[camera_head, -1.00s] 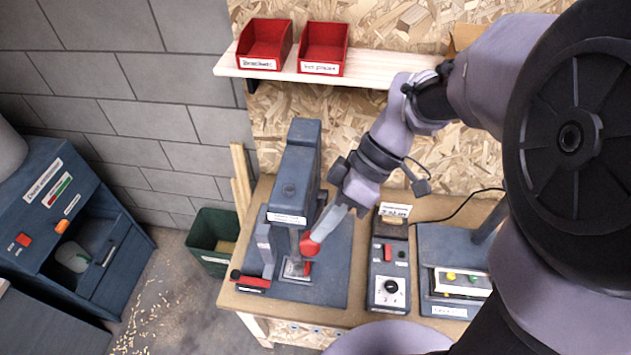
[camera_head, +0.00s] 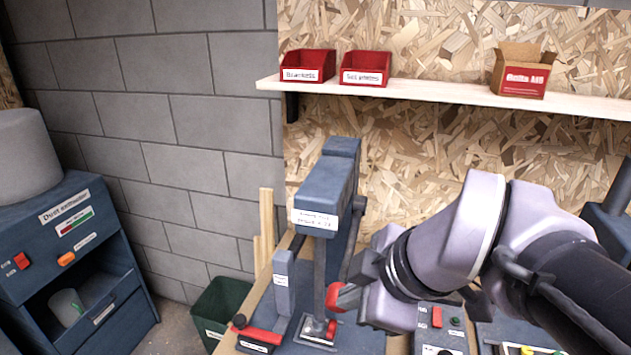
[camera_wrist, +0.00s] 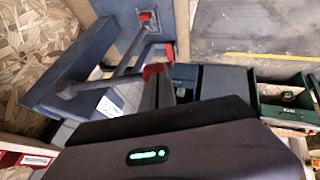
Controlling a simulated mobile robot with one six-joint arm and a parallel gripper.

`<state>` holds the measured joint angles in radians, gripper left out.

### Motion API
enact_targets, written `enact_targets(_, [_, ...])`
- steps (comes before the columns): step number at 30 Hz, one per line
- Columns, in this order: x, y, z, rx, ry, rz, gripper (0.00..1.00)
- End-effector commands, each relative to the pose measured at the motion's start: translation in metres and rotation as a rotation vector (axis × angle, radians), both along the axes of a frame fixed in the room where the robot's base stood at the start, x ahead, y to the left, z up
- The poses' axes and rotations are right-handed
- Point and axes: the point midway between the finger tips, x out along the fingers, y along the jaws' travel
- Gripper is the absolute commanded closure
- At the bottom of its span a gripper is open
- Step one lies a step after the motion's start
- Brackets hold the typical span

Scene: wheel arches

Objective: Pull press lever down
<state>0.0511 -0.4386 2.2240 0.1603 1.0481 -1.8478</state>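The blue-grey press (camera_head: 325,195) stands on the bench, left of my arm. Its thin lever (camera_head: 352,245) slopes down from a pivot on the press's right side to a red knob (camera_head: 335,297), low beside the vertical ram. My gripper (camera_head: 346,296) is at the knob, with its fingers around it and little gap showing. In the wrist view the lever (camera_wrist: 105,80) runs to the red knob (camera_wrist: 155,70) at my narrow, close-set fingertips (camera_wrist: 158,90). The fingers partly hide the knob. A small red piece (camera_head: 331,329) sits at the press's base.
A control box (camera_head: 438,325) stands on the bench right of the press, partly behind my arm. A shelf (camera_head: 440,92) with red bins and a cardboard box (camera_head: 522,75) hangs above. A green bin (camera_head: 222,305) and dust extractor (camera_head: 75,240) are at left.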

Motion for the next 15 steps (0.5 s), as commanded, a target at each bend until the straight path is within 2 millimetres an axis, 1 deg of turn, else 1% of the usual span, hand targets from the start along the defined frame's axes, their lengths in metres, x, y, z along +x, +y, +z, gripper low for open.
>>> enact_targets(1, [0.0,0.0,-0.017,-0.011,-0.029,0.002,1.0])
enact_targets(3, [0.002,-0.001,-0.023,-0.025,-0.068,0.001,1.0])
enact_targets(9, [0.006,-0.002,-0.036,-0.032,-0.084,0.0,1.0])
enact_targets(15, [0.008,-0.003,-0.042,-0.032,-0.082,-0.001,1.0])
